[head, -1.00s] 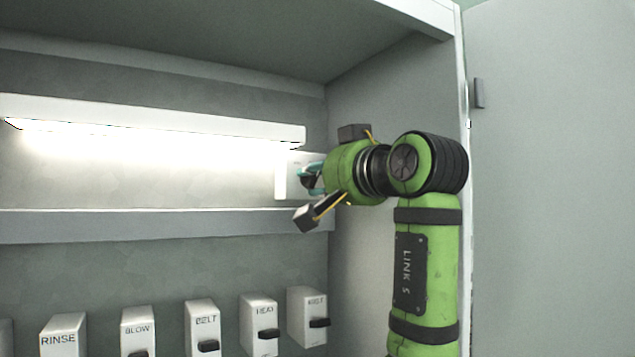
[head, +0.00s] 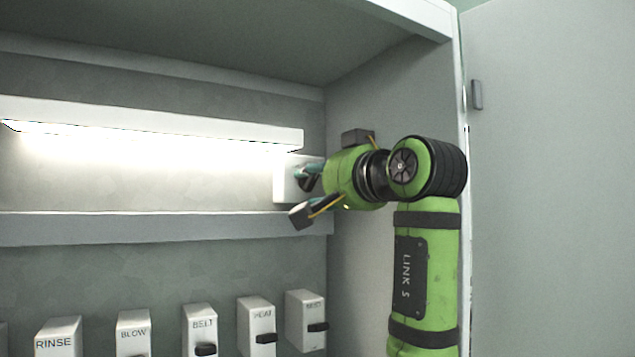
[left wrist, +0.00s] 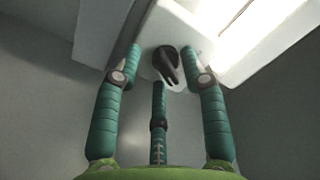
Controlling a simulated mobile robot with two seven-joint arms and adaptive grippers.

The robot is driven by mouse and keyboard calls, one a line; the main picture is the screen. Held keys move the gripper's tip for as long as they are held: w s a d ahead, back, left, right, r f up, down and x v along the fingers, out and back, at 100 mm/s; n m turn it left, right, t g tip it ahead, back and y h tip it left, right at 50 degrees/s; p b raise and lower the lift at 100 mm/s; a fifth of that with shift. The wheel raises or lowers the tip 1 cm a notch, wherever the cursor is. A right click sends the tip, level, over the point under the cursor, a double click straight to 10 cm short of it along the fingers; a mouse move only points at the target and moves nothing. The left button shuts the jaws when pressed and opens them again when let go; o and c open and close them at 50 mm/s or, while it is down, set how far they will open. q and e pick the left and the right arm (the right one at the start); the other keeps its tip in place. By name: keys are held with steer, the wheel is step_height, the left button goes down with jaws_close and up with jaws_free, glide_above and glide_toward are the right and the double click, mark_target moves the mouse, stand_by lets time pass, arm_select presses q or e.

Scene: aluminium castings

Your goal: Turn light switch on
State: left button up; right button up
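The light switch is a white plate (head: 281,190) with a dark lever, on the back wall under the right end of a lit strip lamp (head: 150,122). In the left wrist view the dark lever (left wrist: 167,63) stands out from the plate (left wrist: 178,22). My left gripper (head: 308,177) is at the switch, its fingers in front of the plate. In the left wrist view its teal fingers (left wrist: 162,72) are spread, two beside the lever and one below it. The gripper is open; I cannot tell whether a finger touches the lever. My right gripper is not in view.
A grey ledge (head: 150,228) runs below the lamp. Several labelled white switch boxes, such as BELT (head: 200,325) and BLOW (head: 134,330), line the lower wall. The cabinet side wall (head: 390,95) is close behind and right of my arm.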

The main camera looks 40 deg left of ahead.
arm_select(q)
steer(key=v, duration=1.2)
stand_by(0.4)
